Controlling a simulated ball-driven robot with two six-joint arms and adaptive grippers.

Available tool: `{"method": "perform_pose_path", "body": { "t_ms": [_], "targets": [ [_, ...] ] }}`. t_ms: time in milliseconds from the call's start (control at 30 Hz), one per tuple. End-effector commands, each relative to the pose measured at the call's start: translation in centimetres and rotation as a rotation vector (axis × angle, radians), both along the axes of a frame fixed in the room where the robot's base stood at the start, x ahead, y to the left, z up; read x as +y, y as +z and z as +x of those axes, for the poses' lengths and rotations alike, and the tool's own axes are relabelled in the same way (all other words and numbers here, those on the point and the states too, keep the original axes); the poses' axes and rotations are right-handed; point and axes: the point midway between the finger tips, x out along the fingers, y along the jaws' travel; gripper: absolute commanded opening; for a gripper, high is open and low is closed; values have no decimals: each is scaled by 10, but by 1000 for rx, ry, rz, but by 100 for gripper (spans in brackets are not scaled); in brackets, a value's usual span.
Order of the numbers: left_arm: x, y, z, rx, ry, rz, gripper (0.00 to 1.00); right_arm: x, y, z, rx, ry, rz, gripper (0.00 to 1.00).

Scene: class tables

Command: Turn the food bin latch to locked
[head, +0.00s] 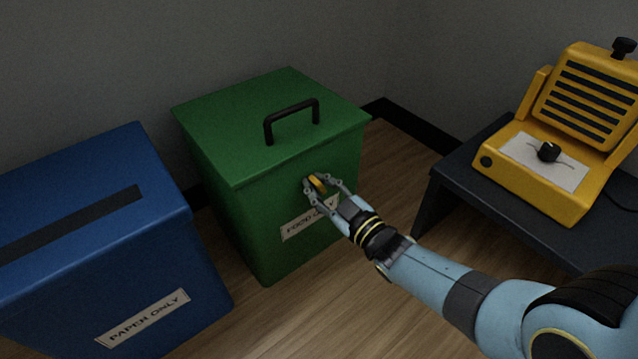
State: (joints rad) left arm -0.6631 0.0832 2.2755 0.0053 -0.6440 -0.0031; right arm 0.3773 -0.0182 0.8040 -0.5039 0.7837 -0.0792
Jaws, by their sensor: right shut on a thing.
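The green food bin (235,215) stands on the floor in the middle of the head view, with its lid (225,120) down and a black handle on top. A label on its front reads "FOOD ONLY" and is partly hidden by my gripper. The yellow latch (317,182) is on the upper front of the bin, just below the lid. My right gripper (318,185) is at the front of the bin and is shut on the latch. The fingers hide part of the latch, so I cannot tell its exact angle. My left gripper is not in view.
A blue bin (80,210) labelled "PAPER ONLY" stands close at the left. A dark table (455,195) at the right carries a yellow device (535,175) with a black knob. Bare wooden floor (400,170) lies between the green bin and the table.

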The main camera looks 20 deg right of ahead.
Motion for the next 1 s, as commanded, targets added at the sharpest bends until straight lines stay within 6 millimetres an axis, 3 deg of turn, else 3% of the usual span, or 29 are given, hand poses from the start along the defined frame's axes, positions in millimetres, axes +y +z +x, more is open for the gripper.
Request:
{"method": "perform_pose_path", "body": {
  "t_ms": [500, 1000],
  "targets": [
    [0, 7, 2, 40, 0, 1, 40, -1, -2, -1, 115, -2, 305, 0],
    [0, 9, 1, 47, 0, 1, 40, -1, -2, -1, 135, -2, 357, 0]
  ]
}}
